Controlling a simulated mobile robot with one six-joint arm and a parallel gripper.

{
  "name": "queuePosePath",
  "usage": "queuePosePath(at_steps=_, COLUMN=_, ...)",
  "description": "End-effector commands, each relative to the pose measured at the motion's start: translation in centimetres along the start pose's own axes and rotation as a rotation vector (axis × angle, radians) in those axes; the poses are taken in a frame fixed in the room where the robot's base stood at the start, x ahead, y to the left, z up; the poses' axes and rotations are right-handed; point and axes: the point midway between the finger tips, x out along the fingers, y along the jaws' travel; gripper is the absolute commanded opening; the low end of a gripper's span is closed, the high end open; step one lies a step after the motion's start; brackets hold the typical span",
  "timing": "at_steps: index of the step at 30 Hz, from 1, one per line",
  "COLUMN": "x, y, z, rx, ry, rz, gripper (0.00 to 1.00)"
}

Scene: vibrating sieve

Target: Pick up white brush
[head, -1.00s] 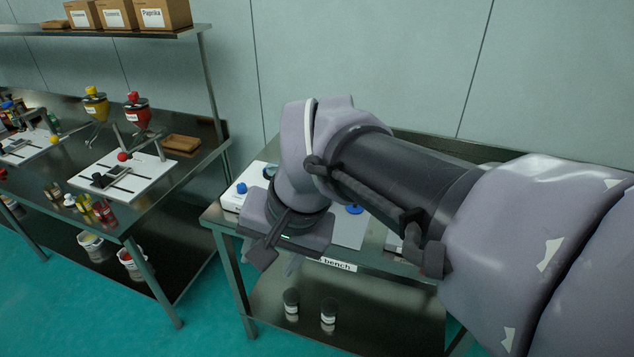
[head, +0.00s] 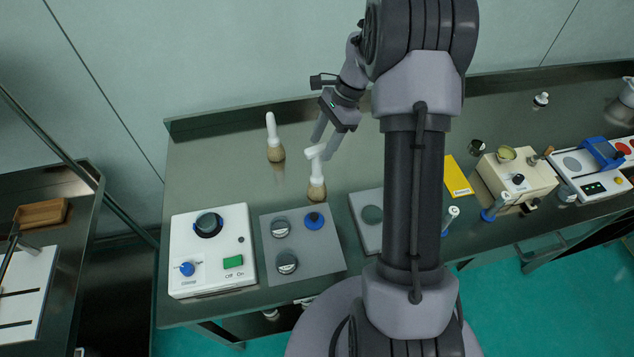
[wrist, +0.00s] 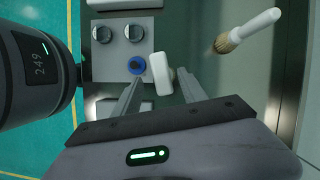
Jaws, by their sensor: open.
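Two brushes with white handles and tan bristles stand bristles-down on the steel bench (head: 215,165). The nearer brush (head: 317,178) has a T-shaped white top. The other brush (head: 272,132) has a straight handle and stands further back and left. My gripper (head: 324,146) is open, right above and behind the nearer brush. In the wrist view, the nearer brush's white top (wrist: 160,74) shows between my fingertips (wrist: 158,86), and its bristles are hidden. The straight-handled brush (wrist: 248,31) is off to the upper right there. I cannot tell whether a finger touches the nearer brush.
A white control box (head: 215,260) and a grey panel with knobs (head: 300,255) stand at the bench front. A grey plate (head: 366,222) lies right of the panel, partly behind my arm. A yellow card (head: 457,178) and a beige device (head: 517,178) are further right. The back-left bench is clear.

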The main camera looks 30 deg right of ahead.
Motion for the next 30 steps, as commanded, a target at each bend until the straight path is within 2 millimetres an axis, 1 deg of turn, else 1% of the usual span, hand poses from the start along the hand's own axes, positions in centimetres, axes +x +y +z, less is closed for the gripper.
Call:
queuePosePath(at_steps=6, x=4.1, y=-0.1, z=0.6, rx=-0.002, ry=-0.001, rz=0.003, gripper=0.5)
queuePosePath(at_steps=9, x=5.3, y=-0.1, z=0.6, rx=-0.002, ry=0.0, rz=0.003, gripper=0.5)
queuePosePath(at_steps=16, x=5.4, y=-0.2, z=0.7, rx=-0.002, ry=0.001, rz=0.001, gripper=0.5)
queuePosePath(at_steps=20, x=5.4, y=-0.2, z=0.7, rx=-0.002, ry=0.001, rz=0.001, gripper=0.24)
queuePosePath(at_steps=21, x=5.4, y=-0.2, z=0.7, rx=-0.002, ry=0.001, rz=0.001, gripper=0.16)
queuePosePath(at_steps=23, x=5.4, y=-0.2, z=0.7, rx=-0.003, ry=0.001, rz=0.001, gripper=0.04)
queuePosePath(at_steps=24, x=5.4, y=-0.2, z=0.7, rx=-0.003, ry=0.001, rz=0.001, gripper=0.0)
queuePosePath(at_steps=30, x=5.4, y=-0.2, z=0.7, rx=-0.003, ry=0.001, rz=0.001, gripper=0.0)
